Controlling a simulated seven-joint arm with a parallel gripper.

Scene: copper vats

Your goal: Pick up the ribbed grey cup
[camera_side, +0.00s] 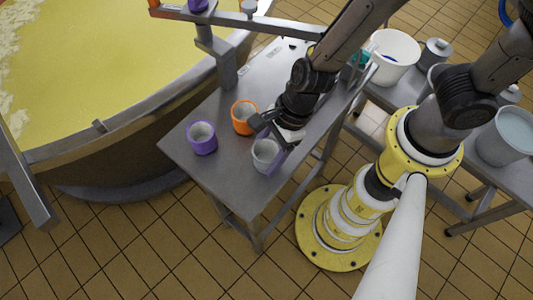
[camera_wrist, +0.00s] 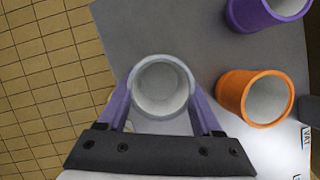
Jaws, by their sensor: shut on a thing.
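The grey cup (camera_side: 265,155) stands near the front edge of the grey metal table, right of the purple and orange cups. It also shows in the wrist view (camera_wrist: 161,88), its pale interior empty. My gripper (camera_side: 271,152) is shut on the grey cup, with a purple finger on each side of it in the wrist view (camera_wrist: 161,108). The cup looks upright. I cannot tell whether its base touches the table, and ribs on its side are too small to make out.
An orange cup (camera_side: 243,117) stands close behind the grey cup, and a purple cup (camera_side: 202,138) stands to its left. The table (camera_side: 205,173) is bare near its left corner. A large vat (camera_side: 120,135) stands at the left. A white bucket (camera_side: 395,55) is at the right.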

